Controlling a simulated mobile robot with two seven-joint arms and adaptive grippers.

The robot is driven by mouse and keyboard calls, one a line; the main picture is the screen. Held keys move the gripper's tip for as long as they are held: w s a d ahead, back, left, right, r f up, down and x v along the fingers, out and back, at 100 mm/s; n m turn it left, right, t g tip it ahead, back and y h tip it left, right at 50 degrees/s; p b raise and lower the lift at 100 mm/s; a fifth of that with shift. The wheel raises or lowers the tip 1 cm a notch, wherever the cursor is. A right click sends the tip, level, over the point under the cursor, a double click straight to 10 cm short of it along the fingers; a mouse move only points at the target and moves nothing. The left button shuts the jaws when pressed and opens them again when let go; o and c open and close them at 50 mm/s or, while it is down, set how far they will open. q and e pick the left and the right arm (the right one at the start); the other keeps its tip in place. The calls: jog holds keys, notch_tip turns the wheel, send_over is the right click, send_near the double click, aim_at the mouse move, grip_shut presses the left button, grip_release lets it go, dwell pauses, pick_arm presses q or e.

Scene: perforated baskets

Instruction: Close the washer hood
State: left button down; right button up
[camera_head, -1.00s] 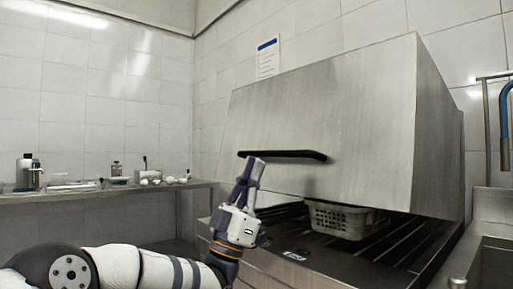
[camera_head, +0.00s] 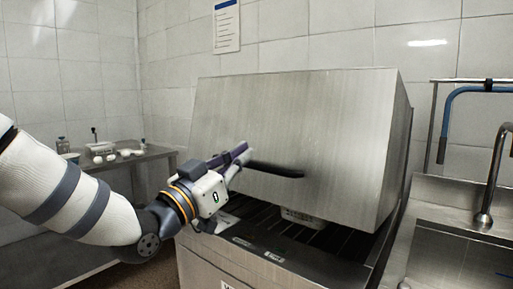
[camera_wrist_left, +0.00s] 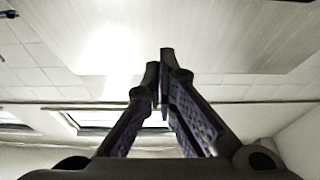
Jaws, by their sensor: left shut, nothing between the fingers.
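The washer hood (camera_head: 300,125) is a large brushed-metal box over the dark ribbed washer bed (camera_head: 290,236). A gap shows under its lower front edge. Its black bar handle (camera_head: 277,170) runs across the lower front. My left gripper (camera_head: 241,150) is at the left end of the handle, fingers shut and empty. Whether they touch the handle or hood I cannot tell. The wrist view shows the purple-padded fingers (camera_wrist_left: 160,75) together below a pale metal panel. A light perforated basket (camera_head: 303,218) sits under the hood, mostly hidden. My right gripper is out of view.
A metal sink (camera_head: 455,255) with a faucet (camera_head: 490,185) and a blue hose (camera_head: 470,90) stands at the right. A metal side table (camera_head: 125,158) with small items is at the left, behind my left arm. A notice (camera_head: 227,27) hangs on the tiled wall.

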pick_arm(q)
jog(key=w+d+f, duration=0.1)
jog(key=w+d, duration=0.3)
jog(key=w, duration=0.1)
jog(key=shift+w+f, duration=0.25)
jog(key=shift+f, duration=0.15)
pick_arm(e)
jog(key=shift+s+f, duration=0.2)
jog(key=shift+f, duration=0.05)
pick_arm(q)
jog(key=shift+f, duration=0.1)
